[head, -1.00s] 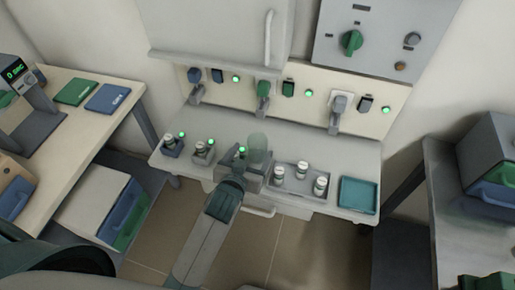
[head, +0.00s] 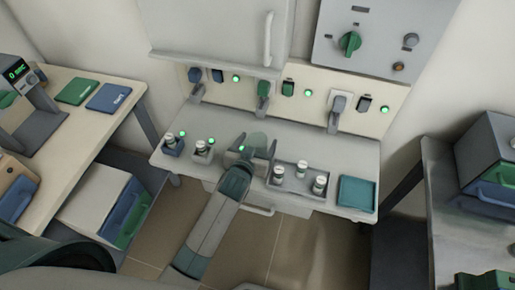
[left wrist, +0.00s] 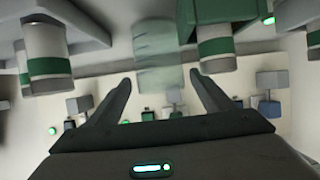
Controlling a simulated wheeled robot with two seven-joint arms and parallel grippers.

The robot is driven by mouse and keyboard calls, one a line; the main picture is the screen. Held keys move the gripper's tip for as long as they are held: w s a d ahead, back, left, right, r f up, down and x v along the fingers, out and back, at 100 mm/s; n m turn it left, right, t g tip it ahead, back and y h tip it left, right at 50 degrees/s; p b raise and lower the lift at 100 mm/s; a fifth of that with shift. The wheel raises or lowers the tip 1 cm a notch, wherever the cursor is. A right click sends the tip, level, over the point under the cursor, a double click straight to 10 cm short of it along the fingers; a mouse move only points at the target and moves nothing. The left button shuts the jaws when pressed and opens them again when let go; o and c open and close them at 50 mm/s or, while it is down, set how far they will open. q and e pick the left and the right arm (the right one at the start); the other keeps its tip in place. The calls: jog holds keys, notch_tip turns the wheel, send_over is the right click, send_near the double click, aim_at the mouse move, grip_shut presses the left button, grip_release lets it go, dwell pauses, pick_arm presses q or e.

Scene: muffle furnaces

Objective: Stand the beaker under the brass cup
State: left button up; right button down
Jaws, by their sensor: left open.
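The beaker (head: 257,139) is a translucent greenish cylinder at the middle front of the bench, mostly hidden by my left gripper in the head view. My left gripper (head: 256,147) is open, with its fingers around or just short of the beaker. In the left wrist view the beaker (left wrist: 157,52) shows upside down between and beyond the spread fingertips (left wrist: 160,77); I cannot tell whether they touch it. A small brownish round piece (head: 399,66) is on the grey wall panel; I cannot tell whether it is the brass cup. My right gripper is out of view.
White-and-green vials stand left in small holders (head: 202,149) and right on a grey tray (head: 292,184). A teal tray (head: 357,193) lies at the right end. Grey taps (head: 336,112) stick out from the back panel. The bench strip between is clear.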

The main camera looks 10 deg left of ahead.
aim_at(260, 136)
pick_arm(q)
jog(key=p+x, duration=0.1)
jog(key=x, duration=0.2)
jog(key=shift+w+a+f, duration=0.1)
jog(key=shift+w+f, duration=0.1)
jog(key=shift+w, duration=0.05)
jog(key=shift+w+f, duration=0.15)
jog(key=shift+w, duration=0.15)
jog(key=shift+w+f, duration=0.1)
jog(key=shift+w, duration=0.05)
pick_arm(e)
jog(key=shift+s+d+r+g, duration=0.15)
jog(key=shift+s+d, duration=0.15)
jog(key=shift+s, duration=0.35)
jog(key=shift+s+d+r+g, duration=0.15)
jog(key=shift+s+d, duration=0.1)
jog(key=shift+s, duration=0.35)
pick_arm(q)
jog(key=c, duration=1.3)
jog(key=shift+o, duration=0.2)
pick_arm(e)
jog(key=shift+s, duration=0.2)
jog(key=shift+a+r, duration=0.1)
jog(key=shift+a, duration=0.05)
